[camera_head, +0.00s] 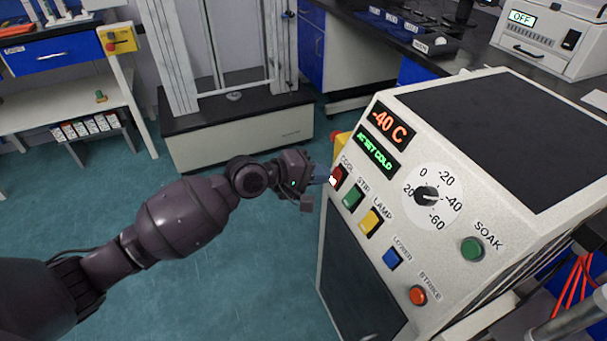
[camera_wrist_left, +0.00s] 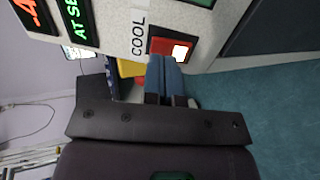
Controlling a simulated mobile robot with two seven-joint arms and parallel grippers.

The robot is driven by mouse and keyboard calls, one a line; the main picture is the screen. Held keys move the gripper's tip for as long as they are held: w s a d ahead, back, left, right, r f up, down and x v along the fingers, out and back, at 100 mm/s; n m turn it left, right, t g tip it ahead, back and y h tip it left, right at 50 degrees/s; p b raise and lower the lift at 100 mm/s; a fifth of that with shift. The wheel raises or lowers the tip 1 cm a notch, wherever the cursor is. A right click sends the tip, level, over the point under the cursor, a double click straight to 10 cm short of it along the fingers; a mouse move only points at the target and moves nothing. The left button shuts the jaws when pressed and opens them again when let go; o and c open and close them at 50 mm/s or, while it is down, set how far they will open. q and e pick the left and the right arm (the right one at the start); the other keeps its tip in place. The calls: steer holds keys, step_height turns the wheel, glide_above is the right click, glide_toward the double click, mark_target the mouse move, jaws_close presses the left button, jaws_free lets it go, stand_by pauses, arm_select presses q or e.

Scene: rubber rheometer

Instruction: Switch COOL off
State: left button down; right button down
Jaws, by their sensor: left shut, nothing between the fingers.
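The COOL switch (camera_head: 338,175) is a red rocker at the upper left of the machine's sloped panel. It also shows in the left wrist view (camera_wrist_left: 157,45), with one bright white patch on its right part. My left gripper (camera_head: 327,178) is shut and empty, its blue fingertips right at the switch. In the left wrist view the closed fingers (camera_wrist_left: 166,62) reach up to the switch's lower edge; I cannot tell whether they touch it. The displays read -40 C (camera_head: 390,124) and AT SET COLD (camera_head: 377,154). My right gripper is not in view.
Beside COOL are the green STIR switch (camera_head: 353,195), yellow LAMP switch (camera_head: 371,220), blue LOWER button (camera_head: 393,258), orange STRIKE button (camera_head: 418,295) and green SOAK button (camera_head: 472,249). A dial (camera_head: 427,195) sits above them. Open teal floor (camera_head: 230,270) lies left of the machine.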

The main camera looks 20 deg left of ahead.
arm_select(q)
steer(key=shift+x, duration=0.95)
